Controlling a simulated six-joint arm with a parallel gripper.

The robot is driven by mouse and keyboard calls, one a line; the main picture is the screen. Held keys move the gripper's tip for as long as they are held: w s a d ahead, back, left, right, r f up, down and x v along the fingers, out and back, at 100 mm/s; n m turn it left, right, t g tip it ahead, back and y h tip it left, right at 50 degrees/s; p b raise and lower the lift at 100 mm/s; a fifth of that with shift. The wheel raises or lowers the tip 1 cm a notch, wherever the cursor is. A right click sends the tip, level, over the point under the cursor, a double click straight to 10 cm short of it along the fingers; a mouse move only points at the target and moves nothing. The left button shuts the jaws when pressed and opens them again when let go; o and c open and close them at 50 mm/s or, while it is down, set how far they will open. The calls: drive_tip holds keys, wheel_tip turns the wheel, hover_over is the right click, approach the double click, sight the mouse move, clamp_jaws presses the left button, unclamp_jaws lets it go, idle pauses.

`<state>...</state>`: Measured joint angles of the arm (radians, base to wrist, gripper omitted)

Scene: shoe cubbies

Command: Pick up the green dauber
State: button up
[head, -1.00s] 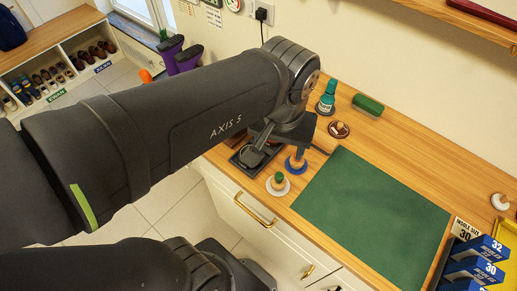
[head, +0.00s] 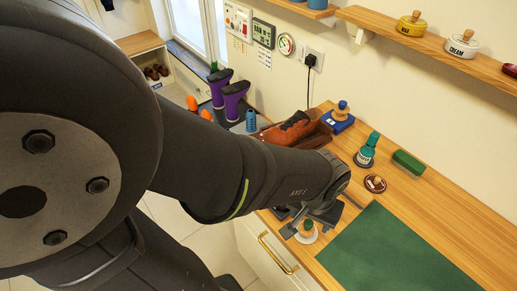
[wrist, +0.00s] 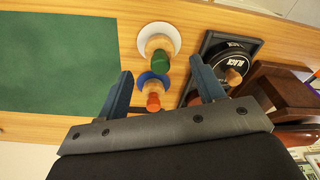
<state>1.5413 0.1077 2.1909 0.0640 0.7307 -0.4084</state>
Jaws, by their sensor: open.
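The green dauber (wrist: 160,62), a wooden knob with a green top, stands on a white round dish (wrist: 174,38) in the wrist view. It also shows in the head view (head: 308,226), on the counter's front edge. My gripper (wrist: 161,70) is open and empty, with its two fingers spread. The green top shows between and just beyond the fingertips; I cannot tell the height between them. A second dauber with an orange-red top (wrist: 153,102) on a blue dish shows between the fingers, closer to the palm. In the head view my gripper partly hides this area.
A black polish tin (wrist: 231,62) sits in a dark tray beside the right finger. A green mat (wrist: 55,60) lies on the other side.

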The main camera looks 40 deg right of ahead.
sight(309, 222)
drive_tip(key=shift+w+d+f, duration=0.1)
drive_tip(key=shift+d+f, duration=0.05)
drive_tip(key=shift+f, duration=1.1)
drive_tip(key=shift+w+d+f, duration=0.1)
drive_tip(key=shift+f, duration=1.15)
drive_tip(key=c, duration=1)
